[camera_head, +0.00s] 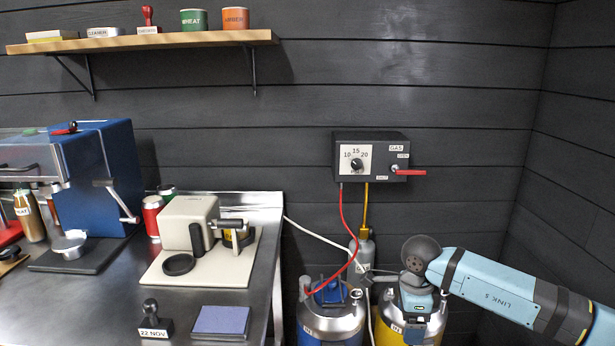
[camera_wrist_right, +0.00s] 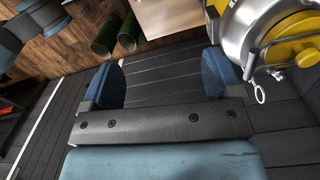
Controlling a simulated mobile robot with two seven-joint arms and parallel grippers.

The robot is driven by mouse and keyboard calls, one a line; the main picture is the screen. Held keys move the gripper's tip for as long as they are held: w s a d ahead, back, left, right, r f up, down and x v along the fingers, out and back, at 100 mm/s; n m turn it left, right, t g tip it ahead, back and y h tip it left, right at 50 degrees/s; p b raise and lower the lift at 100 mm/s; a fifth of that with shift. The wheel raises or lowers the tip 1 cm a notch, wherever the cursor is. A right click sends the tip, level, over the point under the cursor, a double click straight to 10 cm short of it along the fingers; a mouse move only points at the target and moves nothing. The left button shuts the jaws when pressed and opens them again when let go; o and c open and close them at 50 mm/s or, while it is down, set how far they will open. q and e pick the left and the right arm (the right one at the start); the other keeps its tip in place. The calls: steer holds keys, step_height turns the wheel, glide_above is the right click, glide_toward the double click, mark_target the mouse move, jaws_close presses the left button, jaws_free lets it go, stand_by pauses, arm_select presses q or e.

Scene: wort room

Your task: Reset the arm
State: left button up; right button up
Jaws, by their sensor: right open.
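My right arm (camera_head: 495,284) comes in from the right in the head view, with its elbow-like dark joint bent downward over the yellow keg (camera_head: 385,328). In the right wrist view my right gripper (camera_wrist_right: 162,82) is open, with its two blue-padded fingers wide apart and nothing between them. The yellow keg with its silver top (camera_wrist_right: 240,35) is at the upper right there, beside the right finger. In the head view the fingertips are hard to make out against the keg. My left gripper is in neither view.
A blue keg (camera_head: 331,326) stands left of the yellow one, with a gas cylinder (camera_head: 362,252) behind. A gas box (camera_head: 371,158) with a red lever and hoses hangs on the wall. The metal counter (camera_head: 95,300) at left carries machines. Wall at right is bare.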

steer(key=s+a+f+m+y, duration=0.3)
steer(key=s+a+m+y, duration=0.7)
steer(key=s+a+y, duration=0.6)
steer(key=s+d+f+m+t+h, duration=0.2)
steer(key=d+m+t, duration=0.45)
steer(key=m, duration=0.45)
steer(key=s+d+f+m+t+h, duration=0.1)
steer(key=d+f+m+t+h, duration=0.15)
steer(key=d+m+t, duration=0.7)
steer(key=s+d+f+m+g+h, duration=0.6)
steer(key=s+f+m+h, duration=0.3)
steer(key=s+m, duration=0.4)
steer(key=w+a+r+m+t+y, duration=0.1)
steer(key=w+a+m+t+y, duration=0.1)
steer(key=a+m, duration=0.6)
arm_select(q)
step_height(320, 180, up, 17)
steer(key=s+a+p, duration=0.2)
steer(key=p, duration=2.3)
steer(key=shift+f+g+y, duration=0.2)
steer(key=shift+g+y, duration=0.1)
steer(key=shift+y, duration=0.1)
arm_select(e)
step_height(320, 180, up, 17)
steer(key=s+n+h, duration=0.1)
steer(key=n, duration=0.1)
steer(key=shift+a+r+g, duration=0.15)
steer(key=shift+r+g, duration=0.05)
steer(key=shift+g, duration=0.2)
